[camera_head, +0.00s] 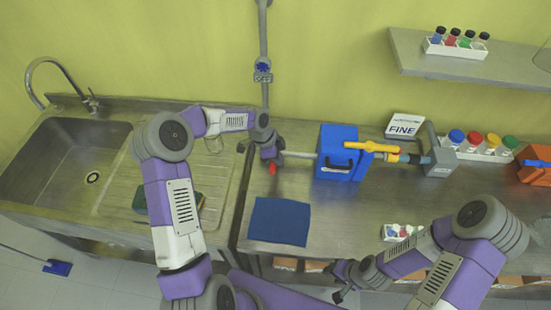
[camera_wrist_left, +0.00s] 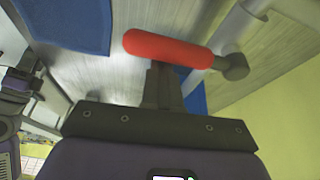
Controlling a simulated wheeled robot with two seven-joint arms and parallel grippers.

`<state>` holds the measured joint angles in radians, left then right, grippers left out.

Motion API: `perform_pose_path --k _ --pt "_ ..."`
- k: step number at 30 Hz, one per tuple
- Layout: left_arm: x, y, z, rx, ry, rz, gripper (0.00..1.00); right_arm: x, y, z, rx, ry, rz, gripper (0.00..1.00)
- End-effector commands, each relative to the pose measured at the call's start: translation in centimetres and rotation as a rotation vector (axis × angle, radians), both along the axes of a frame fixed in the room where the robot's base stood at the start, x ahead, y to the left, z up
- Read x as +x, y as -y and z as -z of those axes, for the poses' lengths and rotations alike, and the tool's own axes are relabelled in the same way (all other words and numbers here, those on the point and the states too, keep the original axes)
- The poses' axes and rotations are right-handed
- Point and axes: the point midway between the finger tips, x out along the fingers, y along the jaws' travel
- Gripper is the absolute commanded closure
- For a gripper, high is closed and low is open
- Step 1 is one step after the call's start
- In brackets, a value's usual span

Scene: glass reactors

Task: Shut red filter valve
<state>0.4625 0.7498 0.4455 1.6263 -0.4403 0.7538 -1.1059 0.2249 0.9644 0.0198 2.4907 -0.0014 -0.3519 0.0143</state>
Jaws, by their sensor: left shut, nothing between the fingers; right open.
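The red valve handle (camera_head: 273,168) shows in the head view at the left end of the pipe from the blue filter box (camera_head: 338,165), partly hidden by my left gripper (camera_head: 270,158). In the left wrist view the red handle (camera_wrist_left: 165,48) is a rounded bar running across the picture, its right end joined to a grey knob (camera_wrist_left: 236,66). My left gripper (camera_wrist_left: 162,72) is shut and empty, its fingertips right at the handle; I cannot tell whether they touch. My right gripper (camera_head: 342,280) is open and empty at the counter's front edge.
A blue mat (camera_head: 280,222) lies on the counter in front of the valve. A yellow handle (camera_head: 372,147) and a FINE sign (camera_head: 403,126) are by the filter box. A sink (camera_head: 65,165) is at left. A rack of coloured-cap bottles (camera_head: 480,153) stands at right.

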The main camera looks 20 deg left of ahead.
Motion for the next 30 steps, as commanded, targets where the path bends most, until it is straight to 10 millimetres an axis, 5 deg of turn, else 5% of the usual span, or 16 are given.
perform_pose_path --k 19,29,30 --pt "0.0 -0.2 0.0 0.006 -0.003 -0.004 1.00 0.0 0.0 0.1 0.000 0.000 0.000 0.57" --pt "0.6 3.8 -0.6 0.002 0.001 -0.005 1.00 0.0 0.0 1.0 0.000 0.000 0.000 0.57" --pt "0.5 3.1 -1.8 0.004 -0.001 -0.013 1.00 0.0 0.0 0.0 0.000 -0.001 0.000 0.57"
